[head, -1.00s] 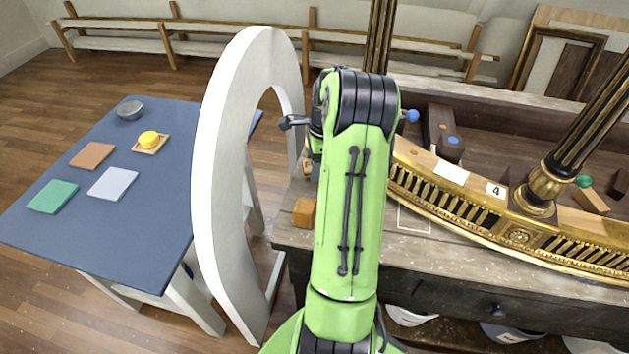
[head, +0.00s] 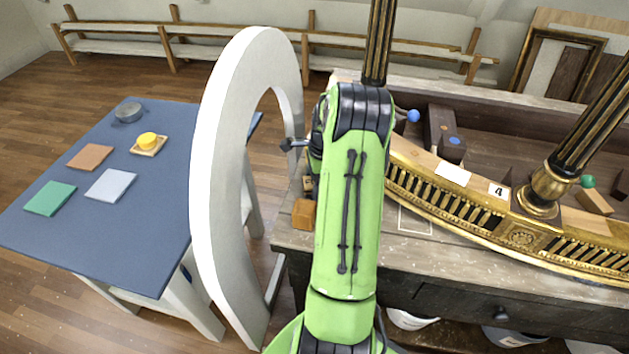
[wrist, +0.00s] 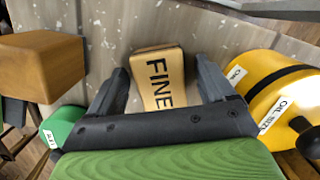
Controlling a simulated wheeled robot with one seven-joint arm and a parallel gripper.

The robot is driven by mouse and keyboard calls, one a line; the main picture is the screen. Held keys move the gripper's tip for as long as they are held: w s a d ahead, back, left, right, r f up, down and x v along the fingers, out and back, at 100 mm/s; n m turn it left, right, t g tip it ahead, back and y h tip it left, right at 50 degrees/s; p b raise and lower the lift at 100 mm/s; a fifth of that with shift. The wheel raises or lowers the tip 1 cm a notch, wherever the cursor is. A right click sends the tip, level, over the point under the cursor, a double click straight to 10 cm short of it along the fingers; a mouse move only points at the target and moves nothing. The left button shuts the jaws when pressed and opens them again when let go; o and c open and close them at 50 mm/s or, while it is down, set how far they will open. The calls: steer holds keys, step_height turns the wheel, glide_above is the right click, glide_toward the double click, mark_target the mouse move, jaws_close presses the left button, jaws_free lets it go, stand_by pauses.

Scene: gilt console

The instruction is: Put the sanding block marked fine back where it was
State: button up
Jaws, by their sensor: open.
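The sanding block (wrist: 158,85) is tan with "FINE" in black letters, and it shows in the wrist view on worn grey wood. My gripper (wrist: 163,75) is open, with one dark finger on each side of the block. I cannot tell whether either finger touches it. In the head view my green arm hides the block and the fingers. A thin pale rectangular outline (head: 414,221) is drawn on the grey bench top (head: 450,252), just right of my arm and in front of the gilt rail; no block shows inside its visible part.
Close to the gripper are an orange-brown block (wrist: 42,65), a yellow can marked "OIL" (wrist: 270,85) and a green labelled thing (wrist: 62,125). A white arch (head: 212,200) stands left of my arm, before a blue table (head: 120,235). The gilt rail (head: 470,215) borders the bench work.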

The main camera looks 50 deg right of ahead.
step_height(320, 180, up, 12)
steer(key=s+d+p, duration=0.1)
steer(key=p, duration=0.1)
steer(key=w+a+r+n+h, duration=0.1)
steer(key=w+a+r+n, duration=0.2)
steer(key=a+r+n, duration=0.55)
steer(key=s+a+r+n+t+h, duration=0.1)
steer(key=a+r+n+h, duration=0.2)
steer(key=a, duration=1)
steer(key=s+a+n+t+y, duration=0.2)
steer(key=s+a+n+t, duration=0.1)
steer(key=s+a+n, duration=1)
steer(key=shift+s+a+n+y, duration=0.3)
steer(key=shift+a+n, duration=0.3)
steer(key=shift+n, duration=0.55)
steer(key=shift+r, duration=0.1)
